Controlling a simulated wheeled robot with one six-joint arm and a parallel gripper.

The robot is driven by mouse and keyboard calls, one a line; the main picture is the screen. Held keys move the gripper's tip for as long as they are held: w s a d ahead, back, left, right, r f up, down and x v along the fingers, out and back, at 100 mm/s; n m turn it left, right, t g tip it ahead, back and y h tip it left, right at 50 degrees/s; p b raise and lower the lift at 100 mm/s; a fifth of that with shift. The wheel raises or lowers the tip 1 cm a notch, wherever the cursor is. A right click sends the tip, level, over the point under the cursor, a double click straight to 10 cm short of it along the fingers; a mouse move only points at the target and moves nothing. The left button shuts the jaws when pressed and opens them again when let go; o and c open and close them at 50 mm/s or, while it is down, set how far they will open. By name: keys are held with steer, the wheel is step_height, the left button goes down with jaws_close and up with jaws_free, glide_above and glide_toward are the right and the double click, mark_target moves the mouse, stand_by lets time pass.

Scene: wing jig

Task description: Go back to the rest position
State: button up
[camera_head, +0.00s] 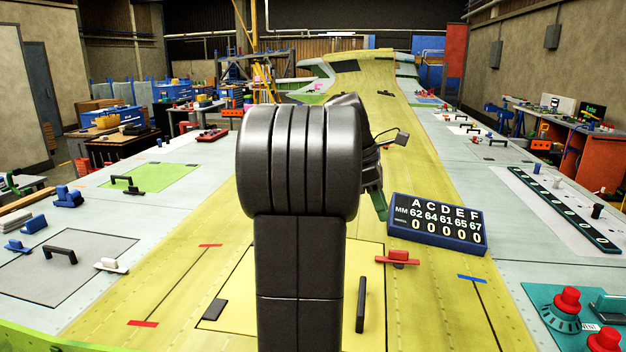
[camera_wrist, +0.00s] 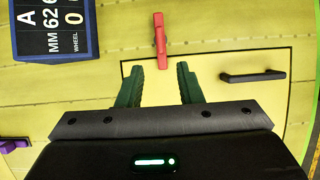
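My gripper (camera_wrist: 159,84) shows in the wrist view with its two green fingers apart and nothing between them. It is over the yellow wing panel (camera_wrist: 220,108). In the head view my black arm fills the middle and hides most of the gripper; only a bit of green finger shows at its right side. A red handle (camera_wrist: 160,42) lies just beyond the fingertips, apart from them; it also shows in the head view (camera_head: 398,257).
A blue-framed number board (camera_head: 437,222) stands right of my arm, and also in the wrist view (camera_wrist: 55,28). A black handle (camera_head: 361,304) is fixed on the yellow panel. Grey wing surfaces with small tools lie on both sides. A teal box with red knobs (camera_head: 568,300) is at lower right.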

mark_target(397, 250)
steer(key=x, duration=1.1)
steer(key=shift+s+d+f, duration=0.1)
steer(key=shift+f, duration=0.1)
steer(key=shift+f+b, duration=0.1)
steer(key=shift+b, duration=0.3)
steer(key=shift+r+n, duration=0.2)
steer(key=shift+n, duration=0.1)
steer(key=shift+r+p, duration=0.2)
steer(key=shift+p, duration=0.25)
